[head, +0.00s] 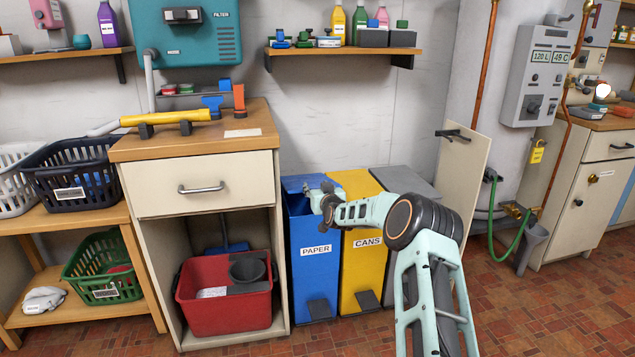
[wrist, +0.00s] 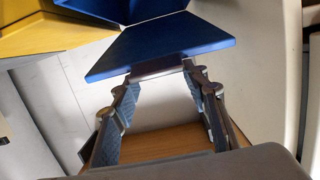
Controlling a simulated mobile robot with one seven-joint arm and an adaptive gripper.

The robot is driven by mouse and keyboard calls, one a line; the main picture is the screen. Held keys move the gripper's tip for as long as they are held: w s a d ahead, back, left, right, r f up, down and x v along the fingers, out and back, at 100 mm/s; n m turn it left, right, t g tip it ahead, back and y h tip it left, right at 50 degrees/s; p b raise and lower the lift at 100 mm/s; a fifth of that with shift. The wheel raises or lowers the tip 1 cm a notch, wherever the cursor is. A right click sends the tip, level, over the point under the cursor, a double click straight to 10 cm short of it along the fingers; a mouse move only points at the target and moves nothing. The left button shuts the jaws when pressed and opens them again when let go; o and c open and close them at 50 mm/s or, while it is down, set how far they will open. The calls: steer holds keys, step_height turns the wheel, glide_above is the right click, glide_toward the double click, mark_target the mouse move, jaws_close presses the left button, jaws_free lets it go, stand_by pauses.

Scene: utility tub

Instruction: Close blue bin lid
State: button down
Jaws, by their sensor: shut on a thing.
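The blue bin (head: 313,262), labelled PAPER, stands on the floor to the right of the wooden cabinet. Its blue lid (head: 299,183) is raised and tilted at the back, and a dark gap shows below it. In the wrist view the lid (wrist: 165,45) is a flat blue panel just beyond my fingertips. My gripper (head: 323,198) is at the right part of the lid, above the bin opening. In the wrist view my gripper (wrist: 160,78) has its fingers apart, shut on a strip along the lid's edge. My arm hides part of the lid and bin.
The yellow CANS bin (head: 362,270) stands right beside the blue one, with a grey bin (head: 405,182) beyond it. The wooden cabinet (head: 200,185) closely borders the left side. A shelf with bottles (head: 345,52) hangs above the bins.

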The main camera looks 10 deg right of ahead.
step_height(320, 180, down, 6)
steer(key=s+t, duration=0.1)
steer(key=shift+s+f+t+b, duration=0.2)
steer(key=shift+t+b, duration=0.1)
steer(key=shift+t, duration=0.1)
steer(key=c, duration=2.4)
jaws_free()
steer(key=shift+r, duration=0.2)
steer(key=o, duration=1.3)
steer(key=shift+s, duration=6)
